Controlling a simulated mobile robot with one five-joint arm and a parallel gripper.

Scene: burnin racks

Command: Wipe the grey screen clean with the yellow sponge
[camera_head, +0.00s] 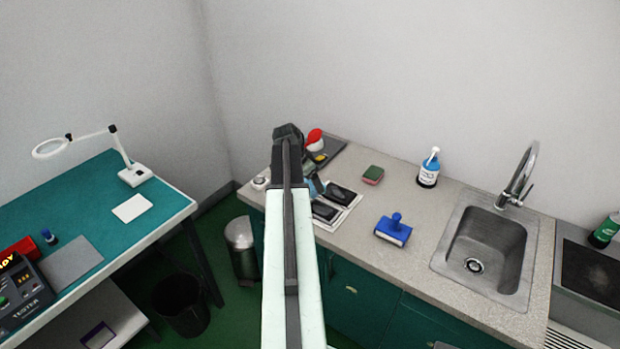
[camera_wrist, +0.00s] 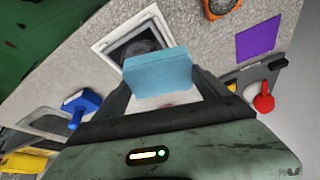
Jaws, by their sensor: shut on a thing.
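My gripper (camera_wrist: 162,88) is shut on a light blue block (camera_wrist: 157,73), which looks like a sponge; it is not yellow. In the wrist view it hangs in front of a grey screen (camera_wrist: 122,47) in a white frame and hides part of it. I cannot tell whether they touch. In the head view two dark panels (camera_head: 341,195) lie in pale frames on the counter, beside my arm, which hides most of my gripper. A yellow thing (camera_wrist: 22,163) shows at the lower left of the wrist view; I cannot tell what it is.
A blue-handled block (camera_head: 393,231), a green-and-red pad (camera_head: 373,175) and a blue pump bottle (camera_head: 429,170) stand on the counter left of the sink (camera_head: 485,250). A red thing (camera_head: 314,139) lies by the wall. A purple square (camera_wrist: 258,40) lies near the screen. Counter between is clear.

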